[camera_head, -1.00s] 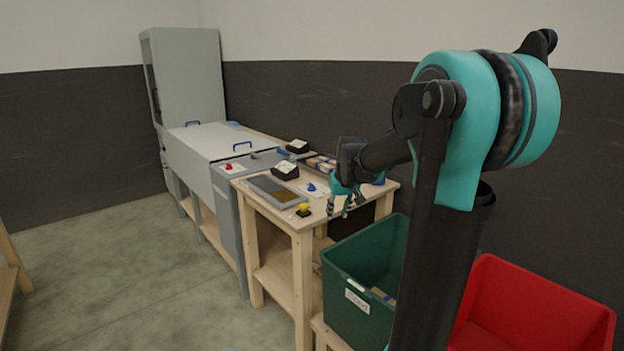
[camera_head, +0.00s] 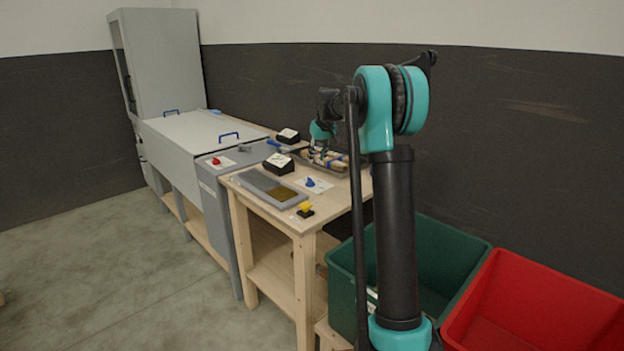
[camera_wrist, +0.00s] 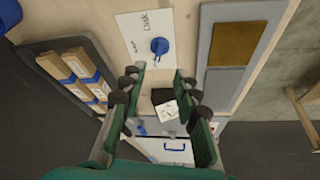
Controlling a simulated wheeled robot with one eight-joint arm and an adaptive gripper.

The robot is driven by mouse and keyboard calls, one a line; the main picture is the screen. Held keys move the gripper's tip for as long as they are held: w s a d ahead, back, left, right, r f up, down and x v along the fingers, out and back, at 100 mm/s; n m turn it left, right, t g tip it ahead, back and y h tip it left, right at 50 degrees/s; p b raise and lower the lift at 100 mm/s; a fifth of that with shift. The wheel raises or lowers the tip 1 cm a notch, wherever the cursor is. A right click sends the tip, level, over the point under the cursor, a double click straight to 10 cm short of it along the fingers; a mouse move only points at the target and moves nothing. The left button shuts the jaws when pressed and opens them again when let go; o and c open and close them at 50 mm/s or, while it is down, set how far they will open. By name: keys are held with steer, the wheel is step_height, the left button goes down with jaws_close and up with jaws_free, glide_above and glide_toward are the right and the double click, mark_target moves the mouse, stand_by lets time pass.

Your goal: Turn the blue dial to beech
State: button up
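The blue dial (camera_head: 310,182) sits on a white label plate on the wooden table. It also shows in the wrist view (camera_wrist: 159,46), on the white plate (camera_wrist: 135,30). A larger word on the plate appears to read "Oak", with smaller print too small to read; the dial's exact setting cannot be told. My gripper (camera_head: 322,152) is over the back of the table, near the tray of wood pieces. In the wrist view my gripper (camera_wrist: 158,82) has its two fingers apart with nothing between them. The dial appears beyond the fingertips, apart from them.
A tray of wood pieces (camera_wrist: 70,75) lies beside the plate. A grey panel with a brown section (camera_head: 262,188), a yellow button (camera_head: 305,208) and a black block with a white face (camera_head: 279,163) are on the table. Green (camera_head: 468,248) and red (camera_head: 560,290) bins stand right.

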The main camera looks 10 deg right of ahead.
mark_target(312, 180)
steer(key=x, duration=1.2)
steer(key=shift+w+f, duration=0.1)
steer(key=shift+f, duration=0.25)
jaws_close()
